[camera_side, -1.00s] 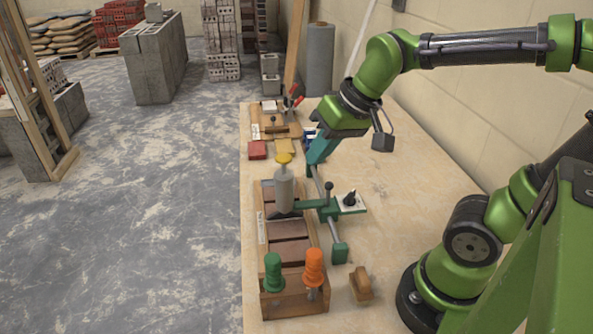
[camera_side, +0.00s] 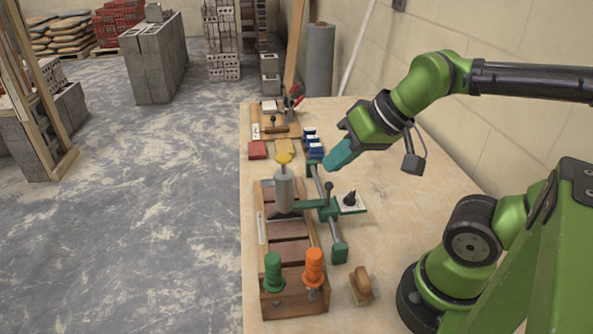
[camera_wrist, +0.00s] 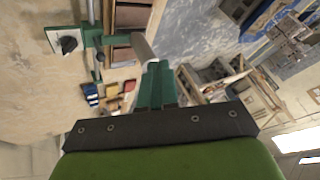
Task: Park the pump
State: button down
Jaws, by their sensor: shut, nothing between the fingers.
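The pump appears to be the grey cylinder with a yellow top (camera_side: 284,188), standing upright on a green arm of the rail carriage (camera_side: 328,209). It is over the near tray of brown bricks (camera_side: 287,229). A black knob on a white plate (camera_side: 350,199) sits at the carriage's right end; it also shows in the wrist view (camera_wrist: 68,44). My gripper (camera_side: 332,164) has teal fingers, shut and empty, up and to the right of the pump and apart from it. In the wrist view the fingers (camera_wrist: 156,68) partly cover a grey piece, probably the pump.
A wooden box (camera_side: 294,293) with green and orange handles stands at the near end, a wooden float (camera_side: 361,285) beside it. Red (camera_side: 257,150) and yellow (camera_side: 284,146) blocks, several blue pieces (camera_side: 312,145) and a clamp board (camera_side: 270,125) lie farther back. The table's right side is mostly clear.

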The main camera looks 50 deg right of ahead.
jog(key=c, duration=1.7)
grip_release()
jog(key=shift+o, duration=1.3)
jog(key=shift+w+d+f, duration=0.1)
jog(key=shift+w+f, duration=0.05)
jog(key=shift+f, duration=0.2)
jog(key=o, duration=0.4)
jog(key=w+d+g, duration=0.2)
jog(key=w+d+m, duration=0.1)
jog(key=w, duration=0.1)
jog(key=shift+w+d+f+g+h, duration=0.1)
jog(key=shift+d+f+g+h, duration=0.2)
jog(key=shift+g, duration=0.1)
jog(key=r+m+g+h, duration=0.1)
jog(key=m+g, duration=0.1)
jog(key=g, duration=0.2)
send_over(330, 182)
notch_tip(330, 182, down, 17)
jog(key=shift+r, duration=0.2)
grip_shut()
